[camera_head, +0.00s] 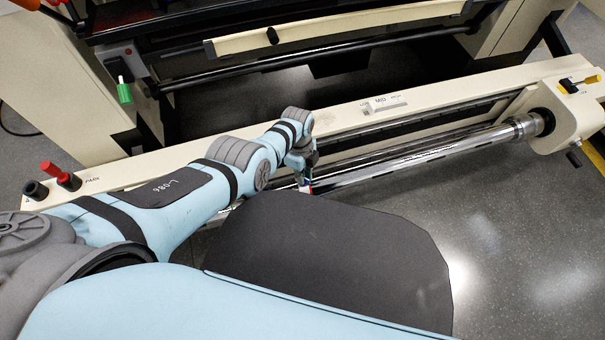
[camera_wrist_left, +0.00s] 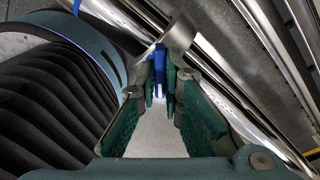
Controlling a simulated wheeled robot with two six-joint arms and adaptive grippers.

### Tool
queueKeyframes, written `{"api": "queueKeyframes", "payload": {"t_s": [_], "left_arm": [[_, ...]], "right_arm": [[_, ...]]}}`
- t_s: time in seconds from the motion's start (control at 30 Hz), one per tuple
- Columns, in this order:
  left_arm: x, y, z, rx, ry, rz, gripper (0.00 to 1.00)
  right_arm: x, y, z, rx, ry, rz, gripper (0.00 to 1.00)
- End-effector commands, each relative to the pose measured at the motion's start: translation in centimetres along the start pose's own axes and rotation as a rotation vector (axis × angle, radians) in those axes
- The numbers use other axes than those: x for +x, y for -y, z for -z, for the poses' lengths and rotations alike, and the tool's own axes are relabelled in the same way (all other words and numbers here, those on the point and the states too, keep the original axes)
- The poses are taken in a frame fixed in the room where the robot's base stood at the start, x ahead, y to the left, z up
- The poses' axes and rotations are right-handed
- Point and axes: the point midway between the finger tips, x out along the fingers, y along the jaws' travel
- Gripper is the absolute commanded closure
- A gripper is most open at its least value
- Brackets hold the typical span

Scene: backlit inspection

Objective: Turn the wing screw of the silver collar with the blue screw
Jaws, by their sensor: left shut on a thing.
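The silver collar (camera_wrist_left: 179,34) sits around a shiny metal shaft (camera_wrist_left: 218,68) in the left wrist view. Its blue wing screw (camera_wrist_left: 159,60) points toward my left gripper (camera_wrist_left: 160,88). The green-padded fingers are on both sides of the blue screw, and the gripper is shut on it. In the head view my left gripper (camera_head: 305,178) is at the shaft (camera_head: 400,160), left of its middle. The collar is mostly hidden there by my arm and gripper. My right gripper is not in view.
A cream beam (camera_head: 330,118) with a label plate runs behind the shaft. A cream end bracket (camera_head: 568,105) holds the shaft's right end. A red knob (camera_head: 60,174) and a black knob (camera_head: 35,190) stand at the beam's left end. Grey floor (camera_head: 500,250) is open at right.

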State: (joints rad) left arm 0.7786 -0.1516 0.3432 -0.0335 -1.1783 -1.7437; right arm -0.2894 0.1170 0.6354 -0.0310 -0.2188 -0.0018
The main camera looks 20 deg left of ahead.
Motion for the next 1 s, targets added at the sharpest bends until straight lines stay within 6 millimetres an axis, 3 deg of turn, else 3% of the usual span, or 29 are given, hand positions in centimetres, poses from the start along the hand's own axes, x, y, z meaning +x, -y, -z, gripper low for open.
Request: {"api": "queueKeyframes", "payload": {"t_s": [0.5, 1.0], "left_arm": [[0.0, 0.1, 0.0, 0.45, 0.0, -0.019, 1.0], [-0.1, 0.1, 0.0, 0.637, 0.001, -0.027, 1.0]], "right_arm": [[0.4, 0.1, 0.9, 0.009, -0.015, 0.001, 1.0], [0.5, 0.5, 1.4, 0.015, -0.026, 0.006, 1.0]]}}
